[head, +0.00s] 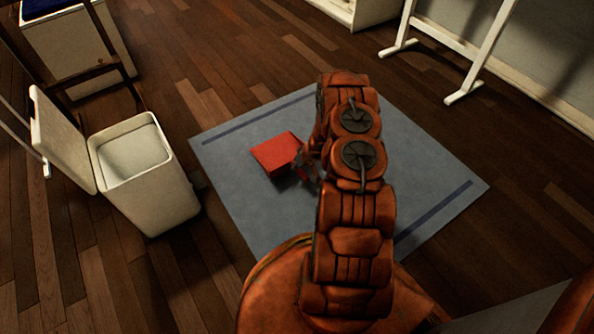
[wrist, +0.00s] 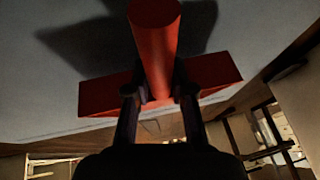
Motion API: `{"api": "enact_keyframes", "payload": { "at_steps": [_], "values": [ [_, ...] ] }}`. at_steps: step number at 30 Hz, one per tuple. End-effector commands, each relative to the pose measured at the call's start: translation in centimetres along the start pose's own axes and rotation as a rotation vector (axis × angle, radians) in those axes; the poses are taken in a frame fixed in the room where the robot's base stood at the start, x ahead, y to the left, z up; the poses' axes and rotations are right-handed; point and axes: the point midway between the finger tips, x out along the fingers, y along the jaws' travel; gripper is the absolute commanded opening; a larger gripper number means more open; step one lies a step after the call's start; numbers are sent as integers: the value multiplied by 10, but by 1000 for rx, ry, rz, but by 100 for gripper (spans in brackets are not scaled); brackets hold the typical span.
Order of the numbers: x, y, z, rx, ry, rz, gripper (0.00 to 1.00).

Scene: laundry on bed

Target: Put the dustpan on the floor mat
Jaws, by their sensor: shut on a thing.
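The red dustpan (head: 276,153) is over the left part of the blue-grey floor mat (head: 240,205) in the head view. My gripper (head: 307,166) is at the dustpan's right side, partly hidden by my arm. In the wrist view, my gripper (wrist: 160,95) is shut on the handle of the dustpan (wrist: 155,45), with the wide red pan beyond the fingers. The mat (wrist: 55,95) fills much of that view, with a dark shadow on it. The dustpan looks close to the mat, but I cannot tell whether it touches.
A white bin (head: 165,205) with its lid raised stands left of the mat. A white rack (head: 470,70) stands at the upper right. A dark wooden frame (head: 95,72) is at the upper left. Bare wood floor (head: 215,65) lies behind the mat.

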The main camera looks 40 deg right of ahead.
Motion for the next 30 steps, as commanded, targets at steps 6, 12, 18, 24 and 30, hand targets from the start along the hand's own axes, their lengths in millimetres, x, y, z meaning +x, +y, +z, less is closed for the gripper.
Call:
{"api": "enact_keyframes", "payload": {
  "at_steps": [6,12,18,24,30],
  "values": [
    [25,6,6,1,1,0,0],
    [34,8,9,0,2,1,0],
    [33,8,9,0,2,1,0],
    [36,9,10,0,2,1,26],
    [36,9,10,0,2,1,47]
  ]
}}
